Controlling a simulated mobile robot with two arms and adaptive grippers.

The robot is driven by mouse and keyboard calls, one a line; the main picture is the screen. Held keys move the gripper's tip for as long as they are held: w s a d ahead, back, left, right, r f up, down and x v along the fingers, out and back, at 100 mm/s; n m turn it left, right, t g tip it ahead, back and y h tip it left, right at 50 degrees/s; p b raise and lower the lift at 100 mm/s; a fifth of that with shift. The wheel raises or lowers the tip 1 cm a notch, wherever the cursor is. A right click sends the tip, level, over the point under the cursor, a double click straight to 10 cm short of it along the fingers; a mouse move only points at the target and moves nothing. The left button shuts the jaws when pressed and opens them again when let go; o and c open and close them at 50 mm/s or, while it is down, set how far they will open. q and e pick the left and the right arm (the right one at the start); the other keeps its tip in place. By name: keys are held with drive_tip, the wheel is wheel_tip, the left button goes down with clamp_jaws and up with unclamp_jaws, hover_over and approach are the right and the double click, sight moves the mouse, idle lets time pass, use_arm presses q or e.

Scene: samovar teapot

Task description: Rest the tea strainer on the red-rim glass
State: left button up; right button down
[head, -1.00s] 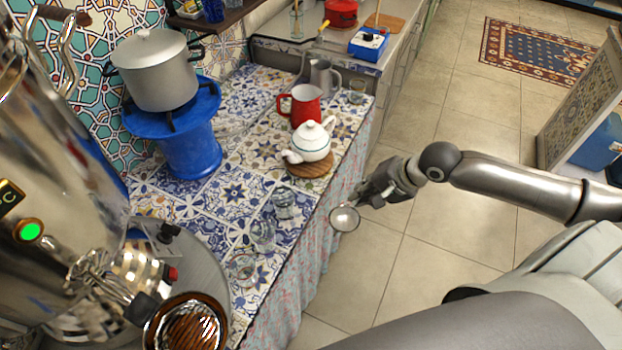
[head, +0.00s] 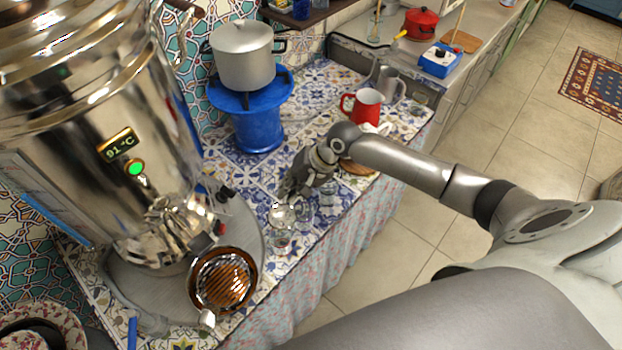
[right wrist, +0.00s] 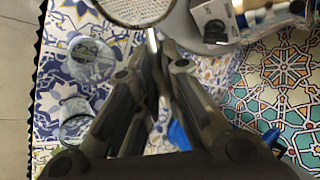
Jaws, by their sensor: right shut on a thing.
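My right gripper (head: 287,190) is shut on the tea strainer (head: 283,216), a round mesh bowl with a metal rim. In the right wrist view the strainer (right wrist: 138,8) sticks out beyond the fingertips (right wrist: 152,50). In the head view it appears over the clear glasses, overlapping the nearest glass (head: 279,241); whether it touches is unclear. Other glasses stand partly behind the gripper. Two clear glasses (right wrist: 91,60) (right wrist: 76,120) show left of the fingers in the right wrist view. I cannot make out which glass has the red rim. My left gripper is not in view.
A red mug (head: 366,108) and a pot (head: 243,58) on a blue stand (head: 255,120) are further back. My right arm partly hides the white teapot.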

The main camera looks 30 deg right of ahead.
drive_tip(key=shift+w+a+r, duration=0.2)
drive_tip(key=shift+a, duration=0.4)
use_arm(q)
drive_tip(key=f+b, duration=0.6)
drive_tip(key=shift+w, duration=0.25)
use_arm(e)
drive_tip(key=shift+n, duration=0.3)
drive_tip(key=f, duration=0.7)
drive_tip(key=shift+a, duration=0.2)
use_arm(q)
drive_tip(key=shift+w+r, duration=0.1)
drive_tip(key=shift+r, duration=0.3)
drive_tip(key=shift+p, duration=0.3)
use_arm(e)
drive_tip(key=shift+f, duration=0.65)
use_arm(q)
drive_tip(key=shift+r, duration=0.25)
use_arm(e)
drive_tip(key=shift+f, duration=0.2)
